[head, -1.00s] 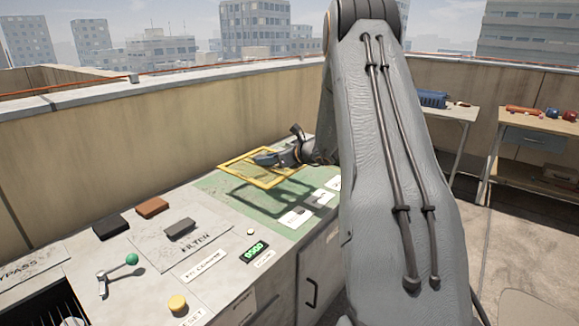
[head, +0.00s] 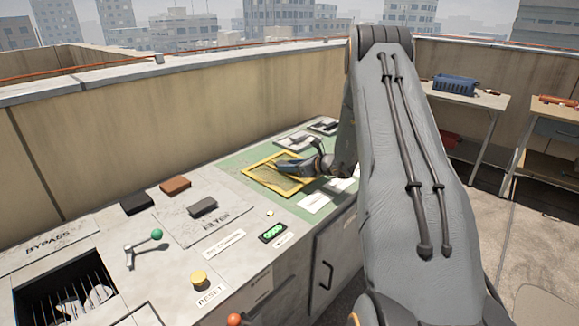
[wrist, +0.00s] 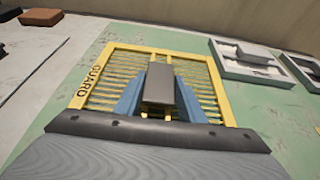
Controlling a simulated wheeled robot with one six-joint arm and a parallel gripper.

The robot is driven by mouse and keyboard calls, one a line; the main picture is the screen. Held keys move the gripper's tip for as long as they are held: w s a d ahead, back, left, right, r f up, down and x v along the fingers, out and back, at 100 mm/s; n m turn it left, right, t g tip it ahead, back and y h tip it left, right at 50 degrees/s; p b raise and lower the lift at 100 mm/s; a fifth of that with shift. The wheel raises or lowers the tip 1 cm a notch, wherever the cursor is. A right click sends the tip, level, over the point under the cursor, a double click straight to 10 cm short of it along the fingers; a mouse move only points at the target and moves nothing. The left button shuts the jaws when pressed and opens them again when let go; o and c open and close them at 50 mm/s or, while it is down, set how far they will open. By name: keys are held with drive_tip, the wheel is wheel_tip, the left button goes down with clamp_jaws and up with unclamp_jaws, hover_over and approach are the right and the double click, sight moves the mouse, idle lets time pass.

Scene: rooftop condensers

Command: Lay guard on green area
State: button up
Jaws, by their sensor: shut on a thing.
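The guard (head: 270,181) is a yellow square frame with bars, and in the wrist view it carries the word GUARD on its left side (wrist: 94,84). It lies flat on, or just above, the green area (head: 240,166); I cannot tell whether it touches. The green area also shows beside it in the wrist view (wrist: 45,140). My gripper (head: 287,166) is over the guard. In the wrist view my gripper (wrist: 160,95) is shut on a dark block-like handle at the guard's middle. The guard's near edge is hidden behind the gripper.
Light grey trays (wrist: 245,60) sit on the green area beyond the guard. To the left are a filter cover (head: 203,207), dark and brown blocks (head: 175,185), a green-knobbed lever (head: 156,234), a yellow button (head: 198,277) and an open bay (head: 75,295). A wall runs behind.

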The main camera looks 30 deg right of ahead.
drive_tip(key=shift+f, duration=0.1)
drive_tip(key=o, duration=1.3)
